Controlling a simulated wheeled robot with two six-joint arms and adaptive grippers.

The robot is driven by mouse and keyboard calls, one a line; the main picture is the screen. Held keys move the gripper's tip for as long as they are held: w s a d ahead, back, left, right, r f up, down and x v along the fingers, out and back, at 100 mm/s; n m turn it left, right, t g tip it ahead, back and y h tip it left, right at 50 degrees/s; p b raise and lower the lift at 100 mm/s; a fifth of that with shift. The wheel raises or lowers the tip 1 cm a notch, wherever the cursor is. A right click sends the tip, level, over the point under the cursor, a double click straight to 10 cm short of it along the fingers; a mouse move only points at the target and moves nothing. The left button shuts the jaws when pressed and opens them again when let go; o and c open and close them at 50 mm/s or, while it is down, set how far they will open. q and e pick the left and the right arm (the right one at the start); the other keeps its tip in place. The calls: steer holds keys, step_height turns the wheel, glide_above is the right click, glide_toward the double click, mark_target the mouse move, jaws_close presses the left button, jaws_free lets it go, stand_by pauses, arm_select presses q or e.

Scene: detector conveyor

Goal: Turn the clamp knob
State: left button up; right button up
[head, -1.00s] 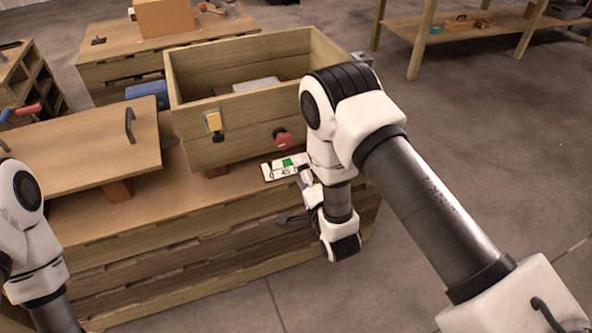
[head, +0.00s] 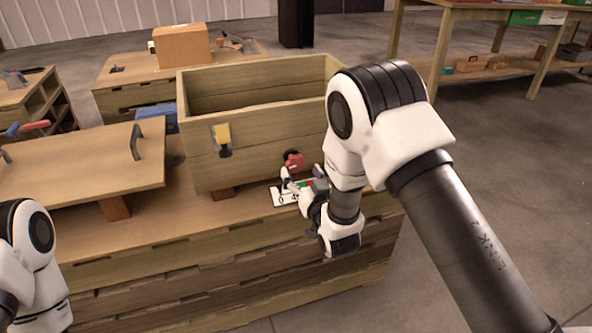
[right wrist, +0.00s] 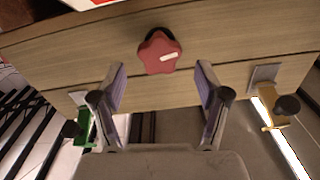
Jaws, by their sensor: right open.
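The red star-shaped clamp knob (head: 293,161) is on the front wall of the wooden box, near its right end. In the right wrist view the knob (right wrist: 160,52) has a pale mark on one lobe and lies just beyond the fingertips, centred between them. My right gripper (head: 303,177) is in front of the box, just below the knob. In the right wrist view the right gripper (right wrist: 162,78) is open and empty, its fingers spread wide and apart from the knob. My left gripper is outside the head view; only part of that arm shows.
The open wooden box (head: 262,95) stands on a wooden workbench (head: 130,233). A yellow latch (head: 222,133) is on its front. A white card (head: 285,198) with numbers lies below the knob. A wooden lid (head: 80,165) with black handles lies at left.

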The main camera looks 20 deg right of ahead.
mark_target(297, 165)
steer(key=w, duration=0.4)
steer(key=shift+w+f+b, duration=0.1)
steer(key=shift+w+b, duration=0.2)
steer(key=shift+w, duration=0.1)
steer(key=c, duration=1.2)
steer(key=shift+m, duration=0.3)
steer(key=m+p, duration=0.2)
steer(key=m, duration=0.1)
steer(key=m+p, duration=0.2)
steer(key=m, duration=0.3)
steer(key=m+p, duration=0.2)
steer(key=m, duration=0.2)
steer(key=shift+m+p, duration=0.65)
steer(key=shift+m, duration=1.45)
